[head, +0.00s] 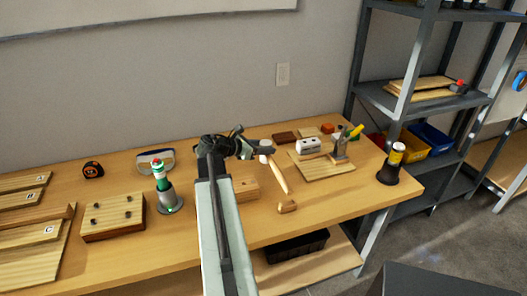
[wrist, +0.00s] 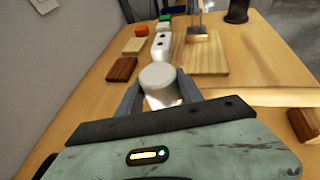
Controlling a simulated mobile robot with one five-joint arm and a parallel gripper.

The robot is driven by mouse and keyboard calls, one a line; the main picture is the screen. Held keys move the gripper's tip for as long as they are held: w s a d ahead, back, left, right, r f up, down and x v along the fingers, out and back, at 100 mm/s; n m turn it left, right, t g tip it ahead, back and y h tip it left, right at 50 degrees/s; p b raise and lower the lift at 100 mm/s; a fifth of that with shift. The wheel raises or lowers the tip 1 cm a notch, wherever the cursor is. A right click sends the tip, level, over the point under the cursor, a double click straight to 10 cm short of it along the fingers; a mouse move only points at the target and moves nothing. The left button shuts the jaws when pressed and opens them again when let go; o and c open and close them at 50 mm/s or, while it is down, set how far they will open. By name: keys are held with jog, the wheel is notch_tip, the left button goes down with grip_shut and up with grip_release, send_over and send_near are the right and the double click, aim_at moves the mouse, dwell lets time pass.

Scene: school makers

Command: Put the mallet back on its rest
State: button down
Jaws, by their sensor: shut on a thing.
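The mallet (head: 279,178) has a pale round head and a long light wooden handle. My gripper (head: 256,148) is shut on the mallet's head. In the wrist view the white head (wrist: 158,78) sits between the two fingers (wrist: 160,95), and the handle (wrist: 265,97) runs off to the right. In the head view the handle slants down towards the front right. Whether the mallet touches the table is unclear.
A wooden block (head: 245,188) stands close beside my arm. A white block with dark holes (head: 308,146) and a board (head: 322,170) with a tool holder lie to the right. The table front between block and bottle is clear.

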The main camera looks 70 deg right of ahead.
aim_at(261, 157)
jog(key=shift+f+b, duration=1.65)
jog(key=shift+f, duration=0.15)
jog(key=shift+f+b, duration=0.4)
jog(key=shift+b, duration=0.05)
jog(key=c, duration=0.7)
grip_release()
jog(key=shift+a, duration=0.1)
jog(key=p+v, duration=0.3)
jog(key=v, duration=0.4)
jog(key=shift+r, duration=0.1)
jog(key=shift+w+a, duration=0.25)
jog(key=shift+r, duration=0.1)
